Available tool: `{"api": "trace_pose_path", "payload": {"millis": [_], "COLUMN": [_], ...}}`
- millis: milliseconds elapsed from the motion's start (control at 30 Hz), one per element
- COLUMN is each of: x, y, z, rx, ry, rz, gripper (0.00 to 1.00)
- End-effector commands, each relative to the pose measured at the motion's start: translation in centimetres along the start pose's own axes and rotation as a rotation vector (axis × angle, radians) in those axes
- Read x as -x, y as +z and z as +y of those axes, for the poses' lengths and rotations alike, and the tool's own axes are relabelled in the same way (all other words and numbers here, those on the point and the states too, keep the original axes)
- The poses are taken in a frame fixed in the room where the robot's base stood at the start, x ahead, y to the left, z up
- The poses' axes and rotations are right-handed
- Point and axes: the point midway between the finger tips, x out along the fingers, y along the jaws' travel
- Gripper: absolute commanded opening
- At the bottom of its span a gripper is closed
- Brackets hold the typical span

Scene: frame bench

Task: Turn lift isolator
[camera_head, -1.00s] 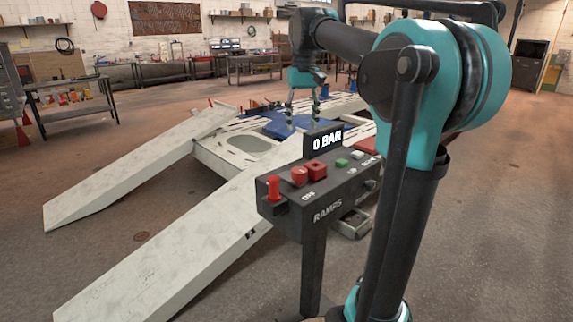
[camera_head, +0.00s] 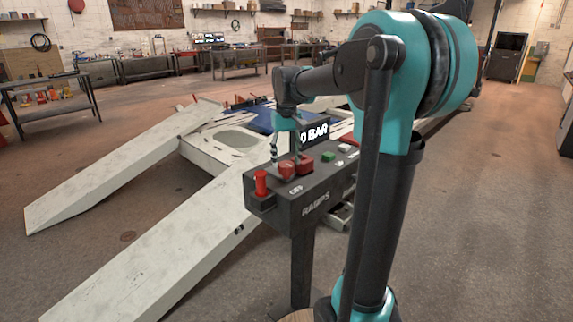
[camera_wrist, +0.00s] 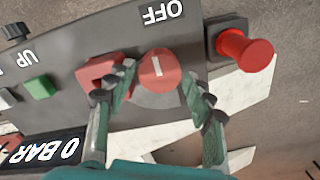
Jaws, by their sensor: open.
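The isolator (camera_wrist: 157,72) is a round red knob with a white line mark, beside the OFF label on the black control box (camera_head: 318,194). It also shows in the head view (camera_head: 286,171). My gripper (camera_wrist: 163,92) is open, its fingers on either side of the knob in the wrist view. One finger lies between the knob and the square red block (camera_wrist: 100,72); the other is on the side of the red post. I cannot tell whether the fingers touch the knob. The white mark points toward the OFF label.
A tall red post (camera_wrist: 246,47) stands on the box end. A green button (camera_wrist: 40,88) and a black UP knob (camera_wrist: 14,31) are on the other side. The 0 BAR display (camera_head: 314,132) rises behind the panel. White ramps (camera_head: 130,262) lie left of the box.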

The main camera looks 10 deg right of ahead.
Motion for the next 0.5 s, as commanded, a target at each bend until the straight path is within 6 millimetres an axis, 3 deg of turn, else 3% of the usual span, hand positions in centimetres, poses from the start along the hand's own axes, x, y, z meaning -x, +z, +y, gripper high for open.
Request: {"api": "trace_pose_path", "payload": {"millis": [200,500], "x": [-1.9,-2.2], "y": [0.0,0.0], "z": [0.0,0.0], "rx": [0.000,0.000], "ry": [0.000,0.000], "rz": [0.000,0.000], "gripper": [0.53,0.53]}}
